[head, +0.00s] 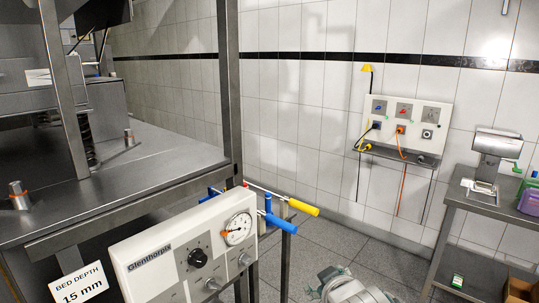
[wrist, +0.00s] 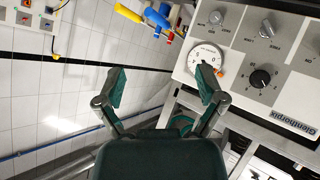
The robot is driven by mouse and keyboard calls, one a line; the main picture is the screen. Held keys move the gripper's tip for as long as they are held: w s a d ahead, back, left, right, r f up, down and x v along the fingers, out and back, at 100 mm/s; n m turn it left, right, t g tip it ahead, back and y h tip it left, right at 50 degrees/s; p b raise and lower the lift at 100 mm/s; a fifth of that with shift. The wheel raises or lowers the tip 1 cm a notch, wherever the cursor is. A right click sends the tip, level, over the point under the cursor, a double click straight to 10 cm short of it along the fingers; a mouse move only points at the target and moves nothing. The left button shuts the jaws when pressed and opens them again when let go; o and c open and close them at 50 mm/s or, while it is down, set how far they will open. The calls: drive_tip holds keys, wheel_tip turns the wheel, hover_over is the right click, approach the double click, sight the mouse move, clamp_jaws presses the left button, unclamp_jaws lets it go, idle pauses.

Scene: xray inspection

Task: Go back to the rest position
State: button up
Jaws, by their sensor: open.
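My gripper (wrist: 163,90) shows in the wrist view with its two green-padded fingers spread wide apart. It is open and nothing is between the fingers. The right finger overlaps the round gauge of the white Glenthorpix control panel (wrist: 262,55) in the picture; I cannot tell whether they touch. In the head view the same panel (head: 160,262) stands at the bottom centre, with a gauge (head: 237,229) and a black knob (head: 198,258).
A steel machine bench (head: 120,165) with posts fills the left. Blue and yellow handles (head: 301,207) stick out beside the panel. A wall board with cables (head: 411,122) hangs on the tiled wall. A steel side table (head: 485,205) stands at the right. Grey floor (head: 370,250) lies between.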

drive_tip(key=s+d+m+g, duration=0.2)
drive_tip(key=s+m+g, duration=0.1)
drive_tip(key=s, duration=0.5)
drive_tip(key=s+d+m+g+h, duration=0.1)
drive_tip(key=s+d+m+g, duration=0.1)
drive_tip(key=s, duration=0.7)
drive_tip(key=shift+s+d+f+m+g, duration=0.2)
drive_tip(key=shift+d+m+g, duration=0.05)
drive_tip(key=shift+m+g, duration=0.4)
idle(2.9)
